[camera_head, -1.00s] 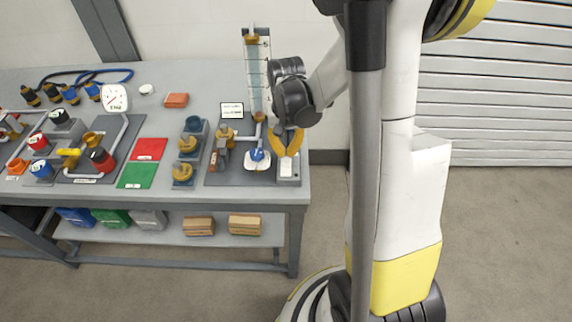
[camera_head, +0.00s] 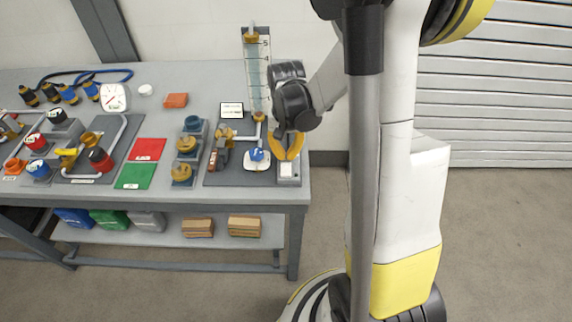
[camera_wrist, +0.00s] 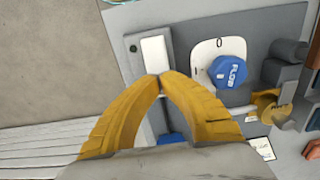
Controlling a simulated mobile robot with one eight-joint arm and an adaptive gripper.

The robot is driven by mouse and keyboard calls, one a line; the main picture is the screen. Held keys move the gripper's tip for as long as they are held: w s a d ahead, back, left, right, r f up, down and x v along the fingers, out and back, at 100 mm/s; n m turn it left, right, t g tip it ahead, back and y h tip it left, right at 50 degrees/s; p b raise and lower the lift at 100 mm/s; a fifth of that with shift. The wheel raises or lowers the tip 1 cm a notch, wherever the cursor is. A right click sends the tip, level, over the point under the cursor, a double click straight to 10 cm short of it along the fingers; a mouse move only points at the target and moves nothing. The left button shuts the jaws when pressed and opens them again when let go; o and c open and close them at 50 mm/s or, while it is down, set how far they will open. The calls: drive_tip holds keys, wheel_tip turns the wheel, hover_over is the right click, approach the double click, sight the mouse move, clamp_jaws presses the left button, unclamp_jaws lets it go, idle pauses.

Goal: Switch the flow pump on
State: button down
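A grey switch box (camera_head: 289,181) with a white rocker (camera_head: 287,169) stands at the right end of the flow panel. The box (camera_wrist: 133,62) and its white rocker (camera_wrist: 154,52) also show in the wrist view. My gripper (camera_wrist: 160,77) has its yellow fingertips together, with nothing visible between them, at the rocker's near edge. I cannot tell whether they touch it. In the head view, my gripper (camera_head: 287,158) is just above the box. A blue knob marked FLOW (camera_wrist: 228,72) sits on a white dial plate beside the box; it also shows in the head view (camera_head: 257,154).
A clear flow tube (camera_head: 257,75) stands behind the panel. Brass and brown valve parts (camera_head: 222,150) lie left of the knob. Red (camera_head: 148,150) and green (camera_head: 134,176) mats lie farther left. The bench's right edge is close to the box.

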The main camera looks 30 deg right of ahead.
drive_tip(key=shift+f+b, duration=0.4)
drive_tip(key=shift+f, duration=0.1)
drive_tip(key=shift+r, duration=0.1)
drive_tip(key=shift+r+p, duration=2.5)
drive_tip(key=shift+r, duration=0.95)
drive_tip(key=shift+a+r, duration=0.2)
drive_tip(key=shift+r, duration=0.1)
drive_tip(key=s+a+r+n+t+b, duration=0.3)
drive_tip(key=s+a+r+n+t, duration=0.3)
drive_tip(key=s+a+r, duration=0.5)
drive_tip(key=shift+a+r+n+t, duration=0.4)
drive_tip(key=shift+a+t, duration=0.1)
drive_tip(key=shift+a, duration=0.55)
